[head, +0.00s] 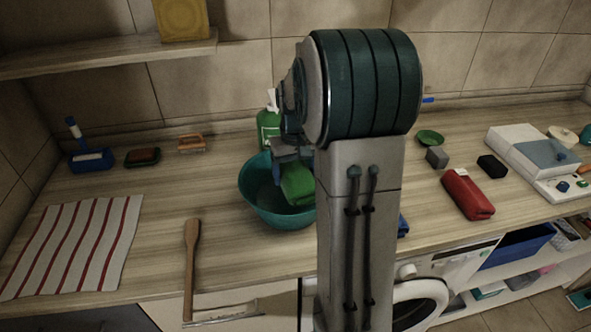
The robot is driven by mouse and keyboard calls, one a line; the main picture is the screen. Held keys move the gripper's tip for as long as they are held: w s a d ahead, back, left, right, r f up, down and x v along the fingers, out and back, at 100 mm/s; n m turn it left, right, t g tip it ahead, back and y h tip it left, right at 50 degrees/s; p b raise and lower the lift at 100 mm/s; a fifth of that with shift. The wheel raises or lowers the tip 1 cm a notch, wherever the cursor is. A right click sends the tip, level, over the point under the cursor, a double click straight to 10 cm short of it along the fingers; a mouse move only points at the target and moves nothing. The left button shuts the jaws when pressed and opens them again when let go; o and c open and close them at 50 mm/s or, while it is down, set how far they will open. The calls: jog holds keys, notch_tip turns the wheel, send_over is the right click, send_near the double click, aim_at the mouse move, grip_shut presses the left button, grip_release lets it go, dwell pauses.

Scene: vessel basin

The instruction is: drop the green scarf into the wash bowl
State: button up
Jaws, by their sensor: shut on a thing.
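The wash bowl (258,207) is a teal basin on the wooden counter, left of my arm. The green scarf (297,186) is a bright green bundle at the bowl's right side, over its opening. My gripper (291,163) is above the bowl, shut on the scarf. My arm hides the fingertips in part and covers the bowl's right edge. I cannot tell whether the scarf touches the bowl.
A green bottle (268,127) stands behind the bowl. A wooden spoon (191,262) and a striped towel (75,246) lie to the left. A red pouch (467,194) and a white box (530,155) are on the right. A shelf (110,55) juts out upper left.

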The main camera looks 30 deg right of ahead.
aim_at(296, 168)
jog(key=o, duration=1.2)
notch_tip(296, 168, up, 14)
jog(key=shift+b, duration=0.45)
